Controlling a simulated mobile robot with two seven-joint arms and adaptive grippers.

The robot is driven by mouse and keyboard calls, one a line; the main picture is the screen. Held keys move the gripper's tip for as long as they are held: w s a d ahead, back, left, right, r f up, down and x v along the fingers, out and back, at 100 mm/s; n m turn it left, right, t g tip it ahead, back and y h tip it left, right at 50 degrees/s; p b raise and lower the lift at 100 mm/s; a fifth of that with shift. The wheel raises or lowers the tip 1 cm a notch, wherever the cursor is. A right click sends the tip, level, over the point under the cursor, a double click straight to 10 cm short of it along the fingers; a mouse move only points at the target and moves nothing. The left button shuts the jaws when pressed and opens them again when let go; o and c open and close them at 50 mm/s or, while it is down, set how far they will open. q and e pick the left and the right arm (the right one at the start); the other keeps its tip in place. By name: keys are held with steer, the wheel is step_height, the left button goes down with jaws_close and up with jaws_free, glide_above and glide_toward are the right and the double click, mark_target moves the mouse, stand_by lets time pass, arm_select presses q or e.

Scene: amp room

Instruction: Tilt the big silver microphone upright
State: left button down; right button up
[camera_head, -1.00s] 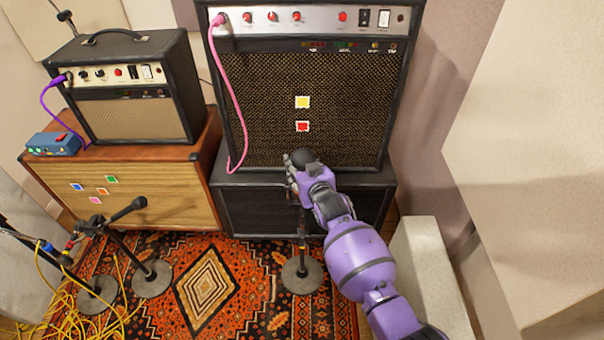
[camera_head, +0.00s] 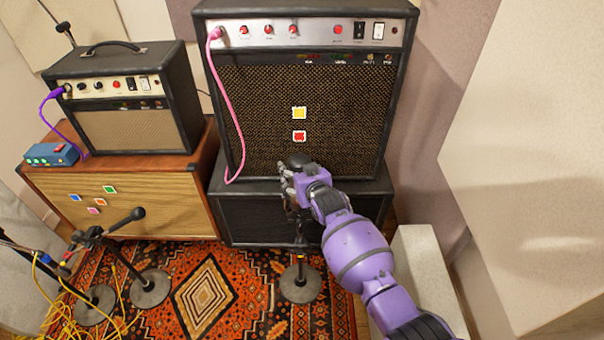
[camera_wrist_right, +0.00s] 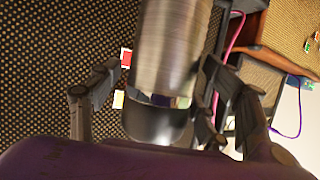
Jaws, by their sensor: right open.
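The big silver microphone (camera_wrist_right: 172,50) shows close up in the right wrist view, a brushed metal cylinder with a dark end cap (camera_wrist_right: 155,122) towards my palm. My right gripper (camera_wrist_right: 165,85) is open, with fingers on both sides of the microphone. I cannot tell whether they touch it. In the head view my right gripper (camera_head: 289,188) is in front of the big black amp and hides most of the microphone. The microphone's stand (camera_head: 300,278) has a round base on the rug. My left gripper is out of view.
The big amp (camera_head: 345,120) stands on a black cabinet (camera_head: 262,217) right behind the microphone. A smaller amp (camera_head: 135,125) sits on a wooden cabinet (camera_head: 150,190) at left. A thin black microphone (camera_head: 130,217) on a stand and yellow cables (camera_head: 45,290) are at lower left.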

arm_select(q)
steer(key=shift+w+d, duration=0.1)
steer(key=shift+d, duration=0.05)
arm_select(e)
steer(key=v, duration=1.2)
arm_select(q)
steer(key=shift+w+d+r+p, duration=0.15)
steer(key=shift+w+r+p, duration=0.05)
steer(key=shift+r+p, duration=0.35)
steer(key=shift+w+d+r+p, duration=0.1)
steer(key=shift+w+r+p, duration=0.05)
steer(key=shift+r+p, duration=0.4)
arm_select(e)
steer(key=s+d+f+m+g+h, duration=0.1)
steer(key=s+d+f, duration=0.4)
steer(key=s, duration=0.8)
steer(key=s+d+f+m+g+h, duration=0.1)
steer(key=s+d+f, duration=0.5)
steer(key=s, duration=0.8)
steer(key=s+d+f+m+g+h, duration=0.1)
steer(key=s+d+f, duration=0.4)
steer(key=s, duration=0.9)
steer(key=shift+f+g+h, duration=0.3)
steer(key=shift+f+g, duration=0.2)
steer(key=shift+f, duration=0.15)
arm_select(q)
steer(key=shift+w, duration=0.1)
arm_select(e)
steer(key=shift+d, duration=0.15)
